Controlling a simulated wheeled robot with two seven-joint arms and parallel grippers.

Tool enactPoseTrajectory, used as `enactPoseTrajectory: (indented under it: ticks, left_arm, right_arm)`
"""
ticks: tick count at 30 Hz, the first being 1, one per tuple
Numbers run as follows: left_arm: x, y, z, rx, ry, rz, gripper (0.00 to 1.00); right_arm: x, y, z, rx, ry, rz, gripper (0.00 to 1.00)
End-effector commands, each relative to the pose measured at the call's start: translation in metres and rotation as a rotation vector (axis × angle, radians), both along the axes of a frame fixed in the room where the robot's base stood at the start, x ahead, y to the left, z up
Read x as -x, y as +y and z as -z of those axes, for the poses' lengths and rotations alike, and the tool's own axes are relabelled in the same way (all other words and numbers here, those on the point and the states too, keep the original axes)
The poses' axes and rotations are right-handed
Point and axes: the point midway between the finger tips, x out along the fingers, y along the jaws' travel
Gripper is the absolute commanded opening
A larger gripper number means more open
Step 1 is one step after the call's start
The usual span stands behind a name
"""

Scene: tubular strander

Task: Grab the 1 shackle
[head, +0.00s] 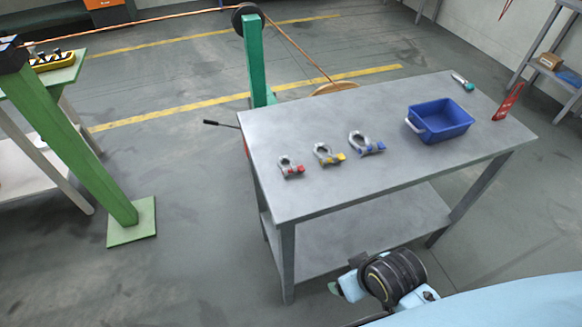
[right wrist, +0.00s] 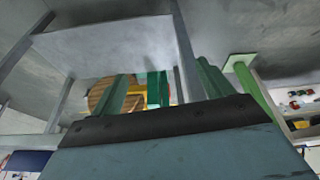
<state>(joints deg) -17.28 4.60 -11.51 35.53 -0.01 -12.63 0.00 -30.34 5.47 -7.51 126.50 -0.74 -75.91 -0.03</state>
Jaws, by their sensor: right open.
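Three shackles lie in a slanting row on the grey table: a small one with a red pin (head: 290,168), one with a yellow pin (head: 328,155) and a larger one with a blue pin (head: 366,146). They are apart from each other and nothing holds them. My right gripper (right wrist: 163,75) is open and empty in the right wrist view. In the head view my right arm is low in front of the table, below the tabletop, with little of the gripper (head: 336,289) showing. No shackle can be made out in the right wrist view. My left gripper is out of view.
The tabletop in front of the shackles is clear.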

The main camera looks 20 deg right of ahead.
Motion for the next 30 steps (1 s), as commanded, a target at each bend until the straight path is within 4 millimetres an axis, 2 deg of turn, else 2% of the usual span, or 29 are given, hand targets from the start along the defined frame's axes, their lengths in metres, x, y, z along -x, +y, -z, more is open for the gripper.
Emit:
enactPoseTrajectory:
  ticks: [2,3,9,15,22,26,30]
  left_arm:
    - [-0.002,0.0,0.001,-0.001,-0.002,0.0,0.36]
    - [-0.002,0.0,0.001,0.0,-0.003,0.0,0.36]
    - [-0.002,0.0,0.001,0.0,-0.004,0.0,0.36]
    - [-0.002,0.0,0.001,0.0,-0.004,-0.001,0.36]
    - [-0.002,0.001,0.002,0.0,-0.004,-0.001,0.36]
    - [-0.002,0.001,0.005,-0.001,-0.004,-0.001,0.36]
    - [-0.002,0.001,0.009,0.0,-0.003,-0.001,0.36]
  right_arm:
    - [-0.016,0.005,-0.03,-0.018,-0.095,0.016,0.79]
    - [-0.033,0.009,-0.046,-0.033,-0.179,0.032,0.79]
    - [-0.086,0.022,-0.076,-0.066,-0.439,0.071,0.79]
    - [-0.128,0.034,-0.099,-0.092,-0.661,0.096,0.79]
    - [-0.154,0.044,-0.115,-0.108,-0.817,0.107,0.79]
    - [-0.171,0.046,-0.111,-0.108,-0.831,0.107,0.79]
    - [-0.197,0.046,-0.099,-0.108,-0.83,0.107,0.79]
